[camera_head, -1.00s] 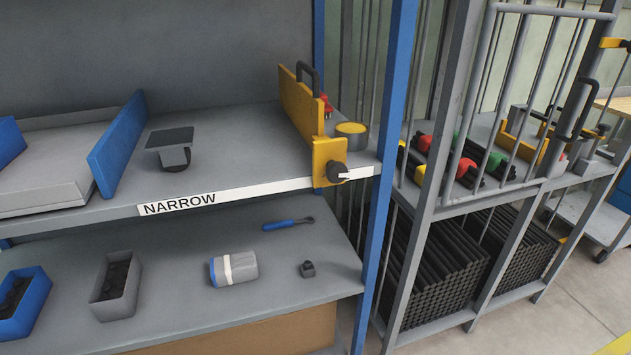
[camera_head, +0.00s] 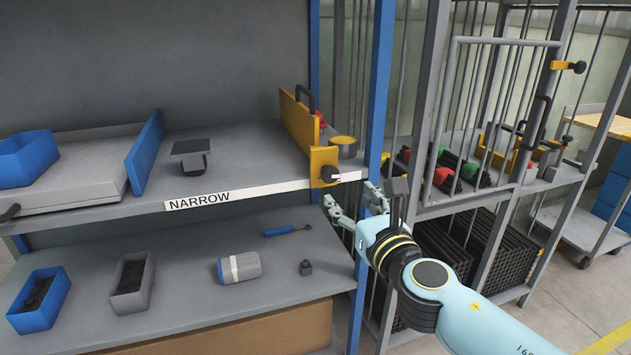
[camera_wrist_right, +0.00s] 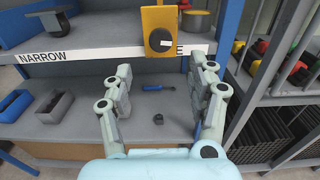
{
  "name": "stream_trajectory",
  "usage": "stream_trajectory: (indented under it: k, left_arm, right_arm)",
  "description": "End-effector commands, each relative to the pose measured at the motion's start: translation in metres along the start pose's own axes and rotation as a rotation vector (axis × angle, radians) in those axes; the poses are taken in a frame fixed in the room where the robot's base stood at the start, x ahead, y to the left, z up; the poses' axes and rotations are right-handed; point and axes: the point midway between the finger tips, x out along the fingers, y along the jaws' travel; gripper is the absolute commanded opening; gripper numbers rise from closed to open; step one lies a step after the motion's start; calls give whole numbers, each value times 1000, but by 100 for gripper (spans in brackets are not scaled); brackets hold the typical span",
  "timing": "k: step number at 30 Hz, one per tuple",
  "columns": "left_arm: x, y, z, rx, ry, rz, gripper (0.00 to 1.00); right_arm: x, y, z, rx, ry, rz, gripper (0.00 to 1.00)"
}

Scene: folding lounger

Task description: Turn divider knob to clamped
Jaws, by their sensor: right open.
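The yellow divider (camera_head: 298,118) stands on the upper shelf near its right end. Its yellow front bracket (camera_head: 323,158) carries a black knob (camera_head: 330,174) with a pale pointer mark at the shelf's front edge. In the right wrist view the knob (camera_wrist_right: 160,40) is ahead of and above the fingertips, with its mark pointing right. My right gripper (camera_head: 352,200) is open and empty, in front of and below the knob, not touching it. It also shows in the right wrist view (camera_wrist_right: 166,75), fingers apart. My left gripper is not in view.
The blue shelf post (camera_head: 378,110) stands just right of the knob. A barred cage rack (camera_head: 455,130) is further right. The lower shelf (camera_head: 190,295) holds bins, a grey-and-blue roll and a blue-handled tool. The space before the knob is clear.

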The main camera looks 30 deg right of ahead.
Motion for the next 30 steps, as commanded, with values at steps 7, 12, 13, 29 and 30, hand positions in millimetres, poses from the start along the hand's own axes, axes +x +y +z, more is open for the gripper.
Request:
stream_trajectory:
  k: [7, 12, 13, 29, 30]
  left_arm:
    - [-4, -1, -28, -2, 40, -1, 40]
    - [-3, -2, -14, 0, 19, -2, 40]
    - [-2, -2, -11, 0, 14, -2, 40]
    - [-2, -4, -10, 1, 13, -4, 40]
    - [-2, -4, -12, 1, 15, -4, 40]
  right_arm:
    - [50, 0, 2, 2, -2, -1, 58]
    - [79, 0, 0, 3, 0, 0, 58]
    - [83, 0, 0, 3, 0, 0, 58]
    - [96, 0, -1, 3, 2, 0, 48]
    - [96, 0, -1, 3, 2, 0, 43]
